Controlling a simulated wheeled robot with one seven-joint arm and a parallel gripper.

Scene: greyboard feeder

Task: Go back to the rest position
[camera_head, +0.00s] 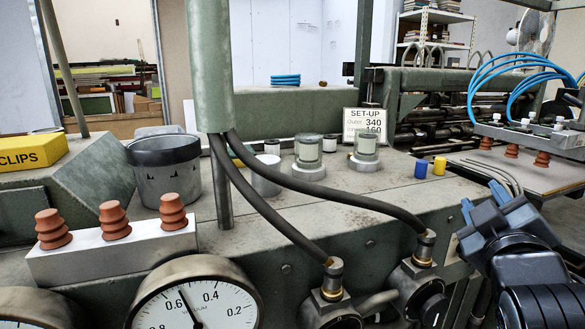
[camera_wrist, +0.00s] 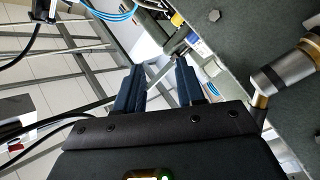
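My gripper (camera_head: 482,200) is at the lower right of the head view, by the front edge of the machine top. Its blue fingers point up and away. In the wrist view my gripper (camera_wrist: 160,76) shows two dark blue fingers standing apart with nothing between them. The gripper is open and empty. It appears to touch nothing.
Close by are the machine's grey top (camera_head: 330,205), two black hoses with brass fittings (camera_head: 424,246) and a dial gauge (camera_head: 195,300). A blue cap (camera_head: 421,169) and a yellow cap (camera_head: 440,165) stand near the edge. Rust-red suction cups (camera_head: 114,220) sit on a block at left.

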